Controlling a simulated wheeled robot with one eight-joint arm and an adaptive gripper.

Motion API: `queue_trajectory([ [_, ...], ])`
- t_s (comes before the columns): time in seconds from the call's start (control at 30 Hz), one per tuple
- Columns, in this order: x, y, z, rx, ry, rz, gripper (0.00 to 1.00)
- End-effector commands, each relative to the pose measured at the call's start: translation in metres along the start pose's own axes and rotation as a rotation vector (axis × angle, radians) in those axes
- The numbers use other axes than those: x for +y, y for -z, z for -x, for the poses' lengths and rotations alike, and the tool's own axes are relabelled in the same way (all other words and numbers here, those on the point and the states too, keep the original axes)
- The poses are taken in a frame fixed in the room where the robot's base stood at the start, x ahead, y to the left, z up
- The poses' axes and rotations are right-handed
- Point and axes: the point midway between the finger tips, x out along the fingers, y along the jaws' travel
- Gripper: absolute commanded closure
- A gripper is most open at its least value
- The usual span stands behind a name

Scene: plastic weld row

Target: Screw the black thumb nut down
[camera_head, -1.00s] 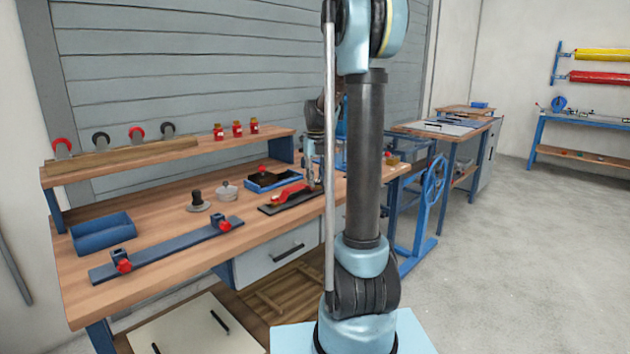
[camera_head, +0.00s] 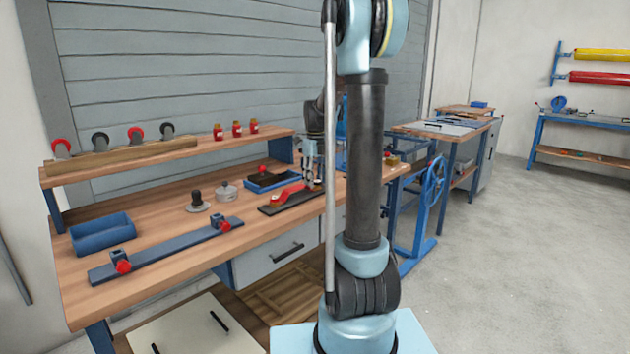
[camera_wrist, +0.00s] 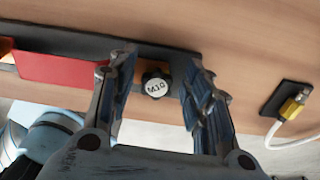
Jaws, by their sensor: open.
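The black thumb nut (camera_wrist: 156,84), a lobed knob with a pale cap marked M10, shows in the wrist view. It sits on the dark base plate (camera_wrist: 60,40), beside the end of a red part (camera_wrist: 60,70). My gripper (camera_wrist: 168,72) is open, with one ribbed finger on each side of the nut and a gap visible on both sides. In the head view my gripper (camera_head: 313,182) points down at the right end of the dark plate (camera_head: 275,206), which carries the red part (camera_head: 290,195). The nut is too small to make out there.
A blue tray (camera_head: 256,187) stands behind the plate. A lidded pot (camera_head: 226,190), a dark knobbed piece (camera_head: 197,202) and a blue bar with red knobs (camera_head: 170,250) lie to the left. A cabled connector (camera_wrist: 292,104) is at the right in the wrist view.

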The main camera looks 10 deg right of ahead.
Motion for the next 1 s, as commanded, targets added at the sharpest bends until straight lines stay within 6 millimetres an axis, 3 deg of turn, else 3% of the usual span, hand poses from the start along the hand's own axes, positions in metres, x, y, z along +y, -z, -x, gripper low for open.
queue_trajectory([
  [1.0,0.013,0.007,0.0,0.002,0.0,1.051,0.54],
])
